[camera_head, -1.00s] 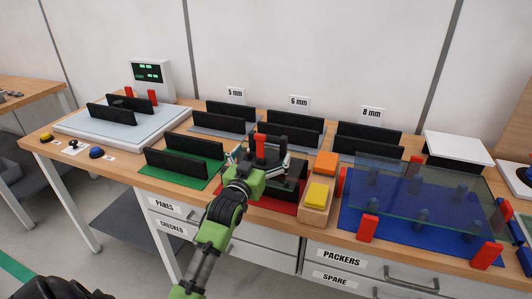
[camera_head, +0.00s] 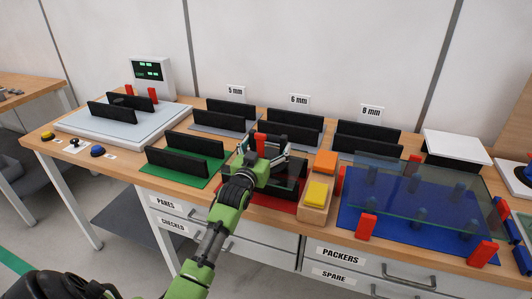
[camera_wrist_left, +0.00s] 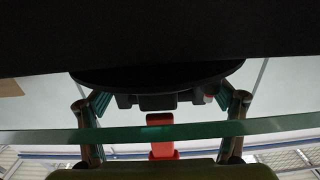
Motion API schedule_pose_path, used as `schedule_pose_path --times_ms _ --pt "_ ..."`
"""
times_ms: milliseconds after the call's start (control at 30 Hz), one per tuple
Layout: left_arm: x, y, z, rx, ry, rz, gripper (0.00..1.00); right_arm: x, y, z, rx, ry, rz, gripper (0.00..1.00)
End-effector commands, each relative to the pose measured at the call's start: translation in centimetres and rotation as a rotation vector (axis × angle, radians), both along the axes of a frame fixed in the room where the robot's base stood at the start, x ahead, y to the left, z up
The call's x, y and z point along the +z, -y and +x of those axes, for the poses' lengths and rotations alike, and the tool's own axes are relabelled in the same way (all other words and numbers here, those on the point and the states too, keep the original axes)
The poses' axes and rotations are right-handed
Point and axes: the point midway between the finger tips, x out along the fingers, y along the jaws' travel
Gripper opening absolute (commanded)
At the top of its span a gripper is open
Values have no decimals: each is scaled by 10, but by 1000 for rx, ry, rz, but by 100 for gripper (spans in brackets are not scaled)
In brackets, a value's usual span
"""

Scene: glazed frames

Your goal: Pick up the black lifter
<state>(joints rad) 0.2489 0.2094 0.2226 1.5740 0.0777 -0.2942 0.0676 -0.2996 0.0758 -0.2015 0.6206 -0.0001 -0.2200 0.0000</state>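The black lifter (camera_head: 272,140), with a red part, is at the red mat and partly hidden behind my left gripper (camera_head: 262,158). My left gripper is over it, with its fingers on both sides. In the left wrist view, the left gripper (camera_wrist_left: 160,105) has its two fingers wide apart, with teal pads. A dark body of the lifter (camera_wrist_left: 158,101) and a wide black disc lie between and beyond the pads. A red part (camera_wrist_left: 161,138) shows below it. I cannot see clear contact. My right gripper is not seen.
A green mat (camera_head: 160,180) with black racks is left of it. Further right, a glass pane (camera_head: 420,190) lies over a blue mat with red posts. Black racks stand behind.

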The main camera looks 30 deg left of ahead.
Motion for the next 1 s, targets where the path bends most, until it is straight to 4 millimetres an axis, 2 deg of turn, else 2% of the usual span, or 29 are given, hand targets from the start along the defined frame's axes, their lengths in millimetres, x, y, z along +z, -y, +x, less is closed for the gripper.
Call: schedule_pose_path --times_ms 33,67,467,700,867,1000 --pt "1 0 0 0 2 0 35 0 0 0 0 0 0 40" --pt "8 0 0 0 16 3 30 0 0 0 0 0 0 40" --pt "13 0 1 0 16 4 30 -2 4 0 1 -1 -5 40" --pt "41 -1 -1 0 19 6 30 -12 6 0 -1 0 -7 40" --pt "62 -1 -21 0 18 8 30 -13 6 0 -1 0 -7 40" --pt "89 -2 -43 1 19 7 30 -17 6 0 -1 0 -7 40"
